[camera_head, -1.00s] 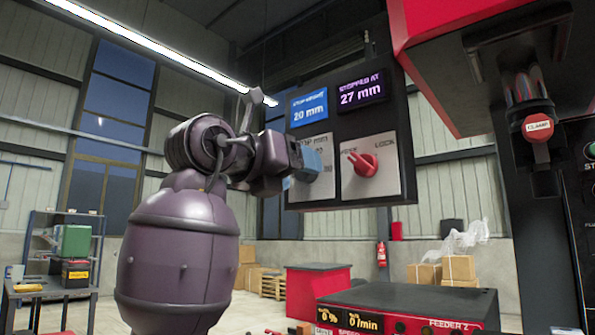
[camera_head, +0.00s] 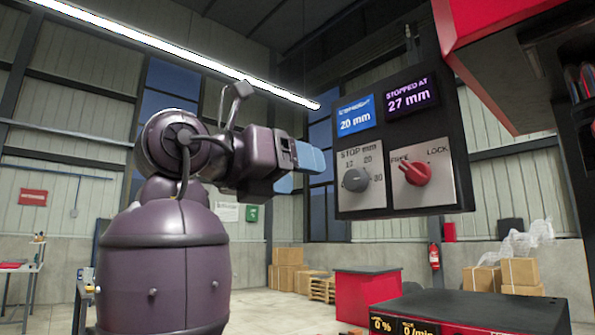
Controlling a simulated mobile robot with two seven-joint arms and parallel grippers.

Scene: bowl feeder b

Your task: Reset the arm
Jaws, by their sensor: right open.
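My right arm rises at the left and bends right at its top. Its gripper (camera_head: 304,168) has blue fingers and is open, with nothing seen between them. It points at the dark control panel (camera_head: 400,225) and shows left of it, apart from the knobs in the picture. The grey STOP mm knob (camera_head: 356,179) is in plain view. The red FREE/LOCK knob (camera_head: 416,174) has its pointer towards FREE. The blue display (camera_head: 356,116) reads 20 mm; the purple display (camera_head: 411,98) reads STOPPED AT 27 mm. My left gripper is out of view.
A red machine housing (camera_head: 500,45) overhangs at the upper right. A black feeder unit (camera_head: 470,306) stands at the lower right, with a red cabinet (camera_head: 365,294) behind it. Cardboard boxes (camera_head: 521,272) and a fire extinguisher (camera_head: 434,256) are farther back. Open room lies left of the panel.

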